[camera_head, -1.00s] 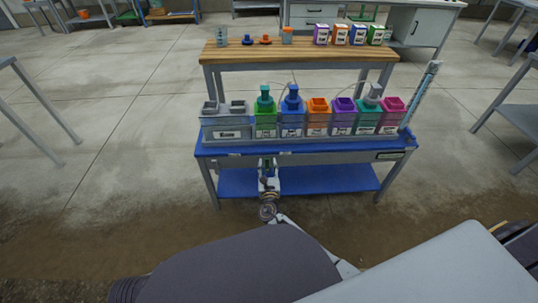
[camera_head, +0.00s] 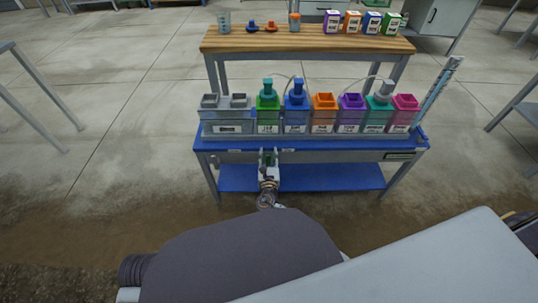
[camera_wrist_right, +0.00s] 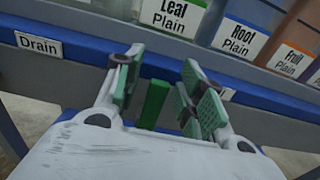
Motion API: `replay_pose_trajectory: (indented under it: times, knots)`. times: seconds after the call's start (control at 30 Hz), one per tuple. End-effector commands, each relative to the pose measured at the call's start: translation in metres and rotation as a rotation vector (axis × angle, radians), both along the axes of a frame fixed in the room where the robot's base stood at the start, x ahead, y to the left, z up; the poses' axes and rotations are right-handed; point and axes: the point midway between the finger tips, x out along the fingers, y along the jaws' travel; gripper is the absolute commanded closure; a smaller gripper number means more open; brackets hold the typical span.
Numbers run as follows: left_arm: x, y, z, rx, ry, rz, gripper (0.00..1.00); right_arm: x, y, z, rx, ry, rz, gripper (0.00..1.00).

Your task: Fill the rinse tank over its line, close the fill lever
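A translucent grey container with two open tops (camera_head: 226,128) stands at the left end of the tank row. Its label is too small to read, so I cannot tell if it is the rinse tank; no fill line is readable. My right gripper (camera_head: 268,157) is at the front edge of the blue bench. In the right wrist view, the gripper (camera_wrist_right: 163,85) is open, its green-padded fingers on either side of a green lever (camera_wrist_right: 154,105). I see gaps beside the lever. A label right of it is mostly hidden by a finger. My left gripper is not in view.
A "Drain" label (camera_wrist_right: 39,45) is on the bench front, left of the lever. Coloured tanks, including Leaf (camera_head: 268,122) and Root (camera_head: 295,122), stand along the blue bench (camera_head: 335,145). A wooden shelf (camera_head: 310,43) behind holds boxes and cups. A tall tube (camera_head: 440,90) leans at the right.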

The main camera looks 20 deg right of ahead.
Motion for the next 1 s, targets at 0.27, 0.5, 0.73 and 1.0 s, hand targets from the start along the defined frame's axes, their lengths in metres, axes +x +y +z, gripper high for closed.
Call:
replay_pose_trajectory:
  times: [0.27, 0.5, 0.73, 1.0]
  knots:
    - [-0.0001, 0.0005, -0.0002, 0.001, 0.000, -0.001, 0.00, 0.0000, 0.0000, -0.0001, 0.000, 0.000, 0.000, 0.77]
    - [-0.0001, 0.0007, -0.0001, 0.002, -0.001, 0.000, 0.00, 0.0000, -0.0001, -0.0001, 0.000, 0.000, 0.000, 1.00]
    - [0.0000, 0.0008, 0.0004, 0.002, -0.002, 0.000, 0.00, -0.0001, -0.0002, -0.0002, 0.001, 0.000, 0.000, 1.00]
    - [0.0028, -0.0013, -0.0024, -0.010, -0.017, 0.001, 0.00, -0.0008, -0.0029, -0.0006, 0.040, -0.012, 0.000, 1.00]
